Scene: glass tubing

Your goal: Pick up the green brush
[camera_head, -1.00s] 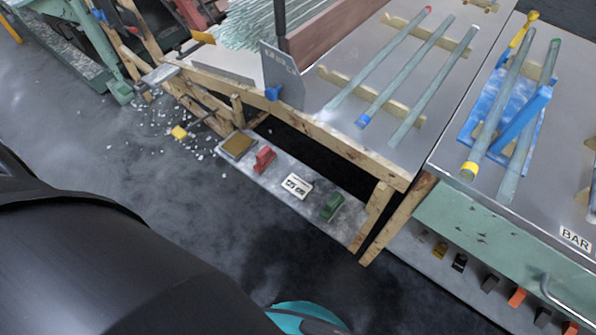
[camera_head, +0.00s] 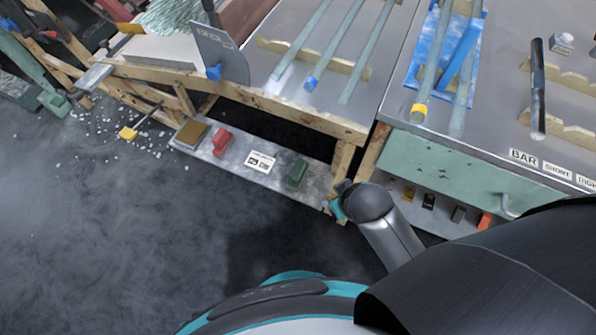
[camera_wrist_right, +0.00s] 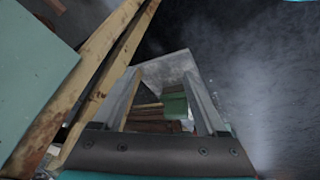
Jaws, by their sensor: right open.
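The green brush (camera_head: 297,173) lies at the right part of a low grey shelf (camera_head: 240,185) under the workbench. My right gripper (camera_head: 338,200) is at the shelf's right end, to the right of the brush and apart from it in the head view; its fingers are hard to make out there. In the right wrist view my right gripper (camera_wrist_right: 163,75) is open, its fingers spread with nothing held. A green block, seemingly the brush (camera_wrist_right: 175,104), shows between the fingers, beyond them. My left gripper is not in view.
A red brush (camera_head: 222,142), a white label (camera_head: 261,162) and a brown block (camera_head: 191,134) share the shelf. A wooden bench leg (camera_head: 343,160) stands close to my right gripper, with the bench edge (camera_head: 250,97) above.

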